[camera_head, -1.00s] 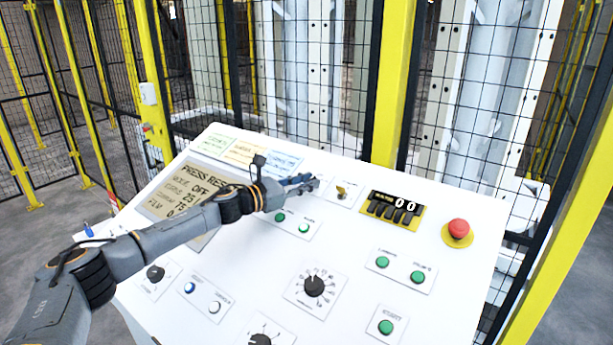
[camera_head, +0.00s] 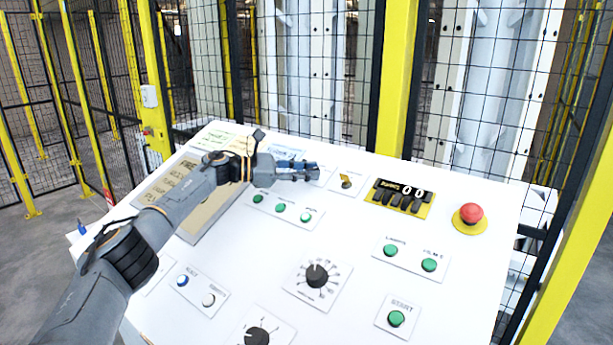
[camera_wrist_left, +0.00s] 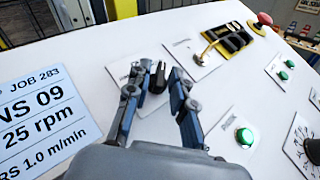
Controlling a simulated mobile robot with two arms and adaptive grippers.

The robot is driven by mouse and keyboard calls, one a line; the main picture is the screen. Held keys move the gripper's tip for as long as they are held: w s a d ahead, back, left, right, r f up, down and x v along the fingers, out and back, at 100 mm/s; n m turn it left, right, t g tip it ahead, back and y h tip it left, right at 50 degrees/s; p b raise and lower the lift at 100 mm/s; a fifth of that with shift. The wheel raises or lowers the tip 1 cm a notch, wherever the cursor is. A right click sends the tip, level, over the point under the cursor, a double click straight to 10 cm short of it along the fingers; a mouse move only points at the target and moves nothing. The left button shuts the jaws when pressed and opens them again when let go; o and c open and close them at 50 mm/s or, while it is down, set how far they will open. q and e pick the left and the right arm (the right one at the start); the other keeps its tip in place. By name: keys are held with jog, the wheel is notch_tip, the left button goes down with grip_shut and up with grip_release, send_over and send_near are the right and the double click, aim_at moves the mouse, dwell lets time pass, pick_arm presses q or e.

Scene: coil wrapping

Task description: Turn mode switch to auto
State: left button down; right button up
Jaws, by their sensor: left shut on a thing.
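My left gripper (camera_head: 308,171) is at the back middle of the white sloping control panel (camera_head: 460,260). In the left wrist view, its two fingers are on either side of a small black switch knob (camera_wrist_left: 157,82) on a white plate, and they are shut on it. The knob is hidden behind the gripper in the head view, and its label cannot be read. A brass key switch (camera_head: 346,181) sits just right of the gripper, apart from it. The display screen (camera_head: 205,215) is partly covered by my left arm. My right gripper is not in view.
Green buttons (camera_head: 281,208) and a black dial (camera_head: 317,275) lie nearer. Printed cards are at the back left. Yellow-framed mesh fencing stands behind.

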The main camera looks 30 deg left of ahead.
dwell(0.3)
pick_arm(q)
jog(key=c, duration=1.4)
grip_release()
jog(key=shift+c, duration=0.2)
jog(key=v, duration=1.2)
jog(key=shift+f, duration=0.1)
